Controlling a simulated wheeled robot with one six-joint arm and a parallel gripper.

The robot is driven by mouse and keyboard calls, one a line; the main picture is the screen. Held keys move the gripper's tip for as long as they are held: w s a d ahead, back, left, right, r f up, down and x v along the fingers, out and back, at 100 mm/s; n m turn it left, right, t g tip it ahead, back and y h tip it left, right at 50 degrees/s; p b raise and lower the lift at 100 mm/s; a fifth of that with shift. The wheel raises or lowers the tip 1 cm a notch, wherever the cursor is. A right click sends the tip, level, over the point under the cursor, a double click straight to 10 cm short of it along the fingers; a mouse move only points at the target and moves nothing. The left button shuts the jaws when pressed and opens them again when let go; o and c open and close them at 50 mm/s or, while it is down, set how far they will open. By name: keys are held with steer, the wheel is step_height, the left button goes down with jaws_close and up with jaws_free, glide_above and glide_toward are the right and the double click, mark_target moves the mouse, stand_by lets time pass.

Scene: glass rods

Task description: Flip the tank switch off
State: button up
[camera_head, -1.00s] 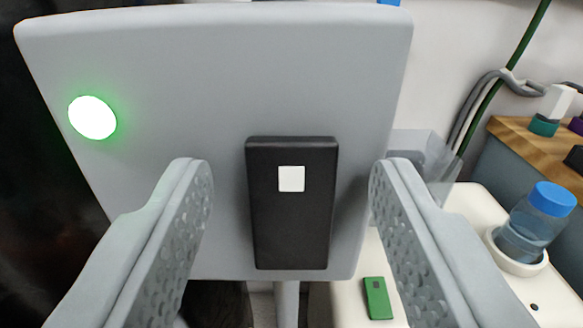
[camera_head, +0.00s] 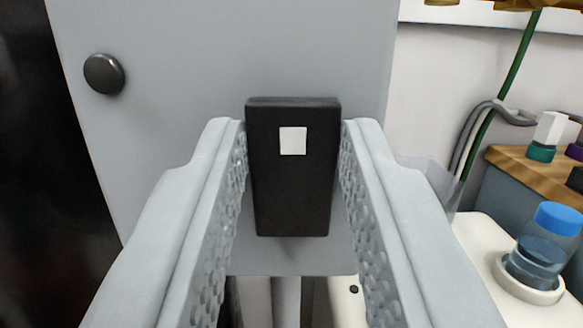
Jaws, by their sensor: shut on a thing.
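The tank switch is a black rectangular rocker (camera_head: 290,195) with a small white square on its upper part, set on a grey panel (camera_head: 230,55). A round indicator lamp (camera_head: 104,74) at the panel's upper left is dark. My gripper (camera_head: 293,150) has one finger on each side of the black switch and is shut on it. The finger pads touch or nearly touch its side edges; the switch's front face shows fully between them.
To the right, a clear bottle with a blue cap (camera_head: 545,245) stands in a round holder on a white surface (camera_head: 480,235). A wooden-topped rack (camera_head: 530,168) holds a white-and-teal piece (camera_head: 546,137). Grey and green cables run along the wall.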

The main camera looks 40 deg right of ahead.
steer(key=shift+f+t+h, duration=0.2)
steer(key=shift+t+h, duration=0.1)
steer(key=shift+t, duration=0.1)
steer(key=o, duration=1)
steer(key=shift+s+a, duration=0.1)
steer(key=v, duration=1.7)
